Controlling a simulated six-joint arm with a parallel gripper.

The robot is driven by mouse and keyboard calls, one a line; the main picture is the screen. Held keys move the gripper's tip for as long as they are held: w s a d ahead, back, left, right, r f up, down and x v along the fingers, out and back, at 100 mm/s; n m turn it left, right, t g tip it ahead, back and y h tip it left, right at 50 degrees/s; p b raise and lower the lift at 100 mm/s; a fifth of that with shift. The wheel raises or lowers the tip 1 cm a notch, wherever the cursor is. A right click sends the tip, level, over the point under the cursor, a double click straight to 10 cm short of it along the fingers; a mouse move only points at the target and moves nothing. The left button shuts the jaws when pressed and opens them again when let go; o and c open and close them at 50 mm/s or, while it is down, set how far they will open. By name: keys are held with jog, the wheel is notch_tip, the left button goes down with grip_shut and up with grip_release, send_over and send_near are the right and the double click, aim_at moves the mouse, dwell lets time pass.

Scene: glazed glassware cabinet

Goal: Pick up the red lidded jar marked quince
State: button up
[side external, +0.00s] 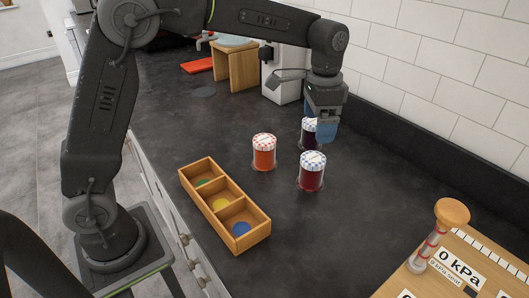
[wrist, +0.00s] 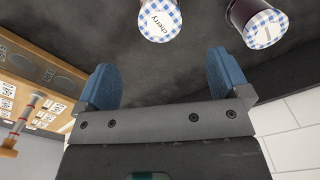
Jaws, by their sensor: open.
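An orange-red jar (side external: 264,155) with a red-and-white checked lid stands upright on the dark counter; its label is too small to read, and it is outside the wrist view. A dark red jar (side external: 311,176) with a blue checked lid stands to its right; in the wrist view its lid (wrist: 160,18) reads "cherry". A dark purple jar (side external: 308,138) with a blue checked lid stands behind, also in the wrist view (wrist: 264,24); its label is unreadable. My gripper (side external: 323,132) is open and empty, on the wall side of the jars, partly covering the purple jar in the side view.
A wooden tray (side external: 224,192) with three compartments holding green, yellow and blue discs lies left of the jars. A wooden board (side external: 455,262) with a knobbed post and "0 kPa" labels is at front right. A tiled wall (side external: 440,60) runs behind. The counter before the jars is clear.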

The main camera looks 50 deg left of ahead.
aim_at(265, 139)
jog(key=s+a+r+m, duration=0.1)
jog(key=s+a+m, duration=0.3)
jog(key=a+m, duration=0.75)
jog(key=shift+n, duration=0.75)
jog(key=f, duration=0.2)
jog(key=a+f, duration=0.1)
jog(key=f, duration=0.5)
jog(key=shift+s+a+f, duration=0.1)
jog(key=shift+s+a, duration=0.05)
jog(key=shift+s, duration=0.1)
jog(key=shift+s+f, duration=0.15)
jog(key=shift+f, duration=2.6)
jog(key=shift+r, duration=0.1)
jog(key=c, duration=1.2)
